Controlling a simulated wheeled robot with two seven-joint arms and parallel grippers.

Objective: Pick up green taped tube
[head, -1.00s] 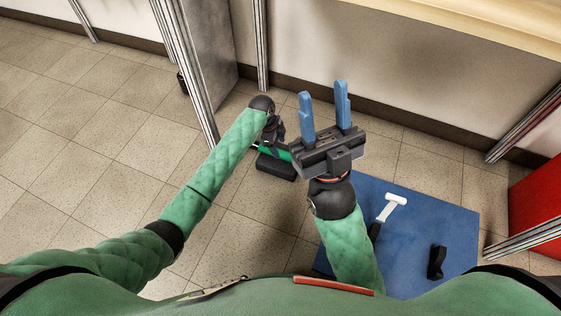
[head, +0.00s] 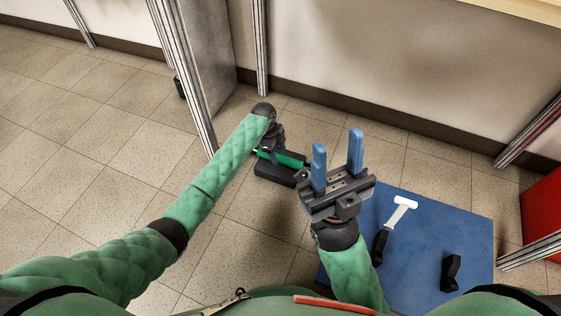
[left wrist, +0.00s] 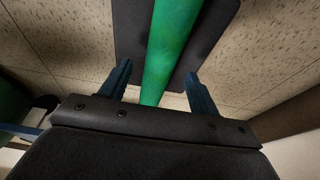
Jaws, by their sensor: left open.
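The green taped tube (head: 288,159) lies on a black block (head: 275,174) on the floor side of the scene, left of my right gripper. My left gripper (head: 272,153) is right at the tube's left part, and its fingers are partly hidden in the head view. In the left wrist view, the tube (left wrist: 172,45) runs lengthwise between the two spread fingers of my left gripper (left wrist: 160,78), with a gap on each side. My right gripper (head: 337,142) is open and empty, its blue fingers pointing up in the picture, right of the tube.
A blue mat (head: 425,245) at lower right holds a white-headed tool with a dark handle (head: 399,214) and a black object (head: 451,271). A metal post (head: 185,80) stands left of the block. A red cabinet (head: 543,215) is at the right edge.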

